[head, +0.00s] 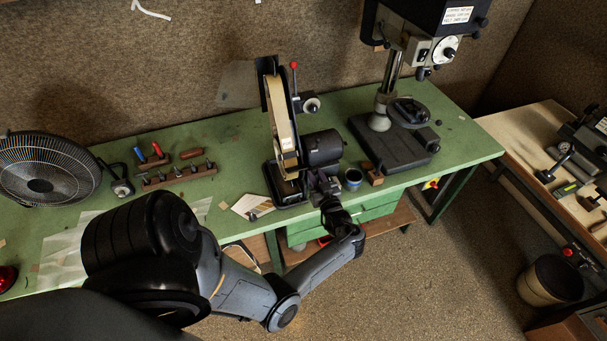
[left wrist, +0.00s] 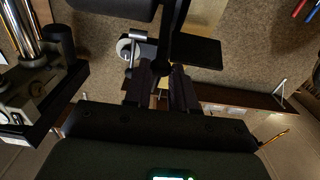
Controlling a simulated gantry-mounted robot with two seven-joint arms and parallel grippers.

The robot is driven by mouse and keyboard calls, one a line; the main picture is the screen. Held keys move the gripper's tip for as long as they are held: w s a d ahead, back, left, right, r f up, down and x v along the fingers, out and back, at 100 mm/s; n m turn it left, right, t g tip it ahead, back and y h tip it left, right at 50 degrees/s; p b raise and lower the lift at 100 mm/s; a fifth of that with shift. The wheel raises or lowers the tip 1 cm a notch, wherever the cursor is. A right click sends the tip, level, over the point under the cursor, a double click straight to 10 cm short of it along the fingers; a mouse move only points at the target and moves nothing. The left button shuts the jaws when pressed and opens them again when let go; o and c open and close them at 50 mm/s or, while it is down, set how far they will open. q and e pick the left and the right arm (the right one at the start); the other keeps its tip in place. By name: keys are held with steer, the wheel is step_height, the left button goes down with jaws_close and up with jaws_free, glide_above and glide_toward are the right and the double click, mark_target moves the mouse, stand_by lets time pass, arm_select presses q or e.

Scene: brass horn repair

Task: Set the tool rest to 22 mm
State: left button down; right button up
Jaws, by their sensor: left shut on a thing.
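The belt grinder (head: 283,122) stands upright on the green bench, with a tan belt and a dark motor (head: 322,148) on its right. My left gripper (head: 318,182) is at the grinder's lower front right, beside the motor. In the left wrist view, its two dark fingers (left wrist: 161,90) point at a small dark rounded part (left wrist: 160,68) by a flat black plate (left wrist: 196,49), which looks like the tool rest. The gripper is shut on that small part; the fingers hide most of it. I cannot read any rest setting. My right gripper is not in view.
A drill press (head: 388,145) stands to the right, with a small blue-rimmed cup (head: 352,178) and a wooden block (head: 374,176) near the gripper. A fan (head: 45,168) and a wooden tool rack (head: 178,175) are on the left. A paper card (head: 252,206) lies at the bench's front edge.

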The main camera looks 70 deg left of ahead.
arm_select(q)
steer(key=shift+r, duration=0.25)
steer(key=c, duration=1.2)
jaws_free()
steer(key=shift+d, duration=0.15)
steer(key=shift+o, duration=1.2)
steer(key=shift+d, duration=0.1)
steer(key=shift+f, duration=0.1)
